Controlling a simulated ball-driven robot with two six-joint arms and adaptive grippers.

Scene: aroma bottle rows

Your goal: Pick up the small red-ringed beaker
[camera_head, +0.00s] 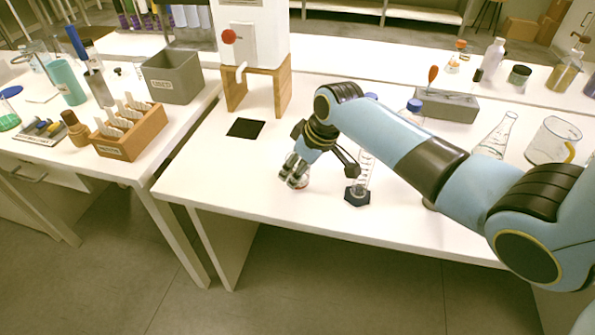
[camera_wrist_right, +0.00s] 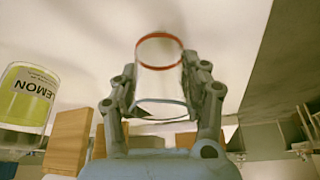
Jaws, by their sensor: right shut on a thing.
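The small clear beaker with a red ring (camera_wrist_right: 158,90) shows in the wrist view between the two fingers of my right gripper (camera_wrist_right: 160,95). The red ring is at its upper end in that picture. The fingers press on its sides from left and right. In the head view my right gripper (camera_head: 296,172) is low at the front part of the white table, and its fingers largely hide the beaker. I cannot tell whether the beaker touches the table. My left gripper is not in view.
A graduated cylinder with a dark base (camera_head: 357,195) stands just right of my right gripper. A black square (camera_head: 245,128) lies behind left, near a machine on wooden legs (camera_head: 283,92). A conical flask (camera_head: 495,138) and a large beaker (camera_head: 552,142) stand right. The table's front left is clear.

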